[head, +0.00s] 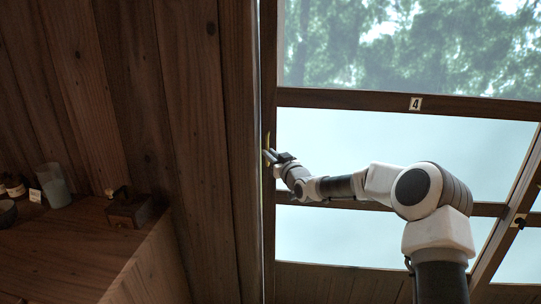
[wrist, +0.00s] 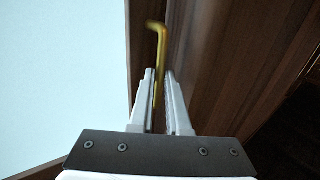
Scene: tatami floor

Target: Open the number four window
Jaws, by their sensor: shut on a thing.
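The number four window (head: 400,150) is a pale pane in a dark wooden frame; a small label "4" (head: 415,103) is on its upper rail. A slim yellow handle (head: 268,141) stands upright on the frame's left edge. The wrist view shows the handle (wrist: 162,42) with its bent top above my fingers. My gripper (head: 268,157) is at the left edge of the window, shut on the handle; its two fingers also show in the wrist view (wrist: 160,80), one on each side of it. I cannot tell whether the window is open.
A wooden plank wall (head: 185,110) stands close to the left of the handle. A wooden shelf (head: 75,250) at lower left holds a dark box (head: 130,208), a glass (head: 53,186) and small jars. Another clear pane (head: 410,50) is above, with trees beyond.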

